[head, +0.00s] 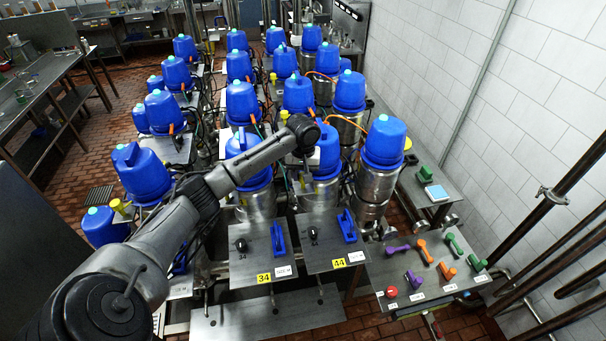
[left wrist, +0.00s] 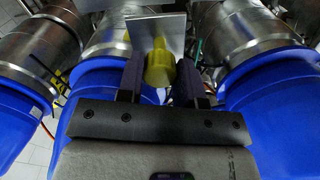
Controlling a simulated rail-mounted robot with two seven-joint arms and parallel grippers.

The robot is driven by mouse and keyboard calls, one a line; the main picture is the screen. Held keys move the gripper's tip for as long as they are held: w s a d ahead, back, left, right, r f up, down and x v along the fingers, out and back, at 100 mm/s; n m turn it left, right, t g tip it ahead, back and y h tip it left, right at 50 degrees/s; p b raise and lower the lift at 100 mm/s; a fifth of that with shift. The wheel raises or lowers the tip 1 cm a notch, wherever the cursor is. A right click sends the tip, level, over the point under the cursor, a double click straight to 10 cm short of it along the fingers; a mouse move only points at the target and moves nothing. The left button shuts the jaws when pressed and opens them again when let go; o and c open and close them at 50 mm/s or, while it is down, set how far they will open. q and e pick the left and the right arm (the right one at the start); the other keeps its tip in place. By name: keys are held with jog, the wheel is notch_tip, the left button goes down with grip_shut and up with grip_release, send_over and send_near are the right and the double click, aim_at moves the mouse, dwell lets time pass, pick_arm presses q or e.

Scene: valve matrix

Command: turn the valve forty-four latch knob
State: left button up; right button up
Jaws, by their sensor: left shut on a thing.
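In the left wrist view, a yellow latch knob (left wrist: 160,68) stands out from a metal plate (left wrist: 150,35) between blue-capped steel cylinders. My left gripper (left wrist: 158,80) is shut on this knob, with one dark finger on each side of it. In the head view, my left gripper (head: 305,176) is among the blue-capped valves, behind the panel (head: 322,255) with the yellow 44 label (head: 340,263). The knob in its grasp is hidden there. My right gripper is in neither view.
The 44 panel carries a blue handle (head: 347,225) and a small black knob (head: 313,235). The 34 panel (head: 255,252) is on its left. A steel table (head: 400,265) with coloured handles is on its right. Rows of blue-capped valves (head: 349,92) crowd around my left arm.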

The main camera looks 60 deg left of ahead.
pick_arm(q)
jog(key=shift+n, duration=0.6)
jog(key=shift+r, duration=0.1)
jog(key=o, duration=0.9)
notch_tip(320, 180, up, 6)
jog(key=shift+r+b, duration=0.1)
jog(key=shift+b, duration=0.75)
jog(key=shift+r+p, duration=0.45)
jog(key=shift+r, duration=3.3)
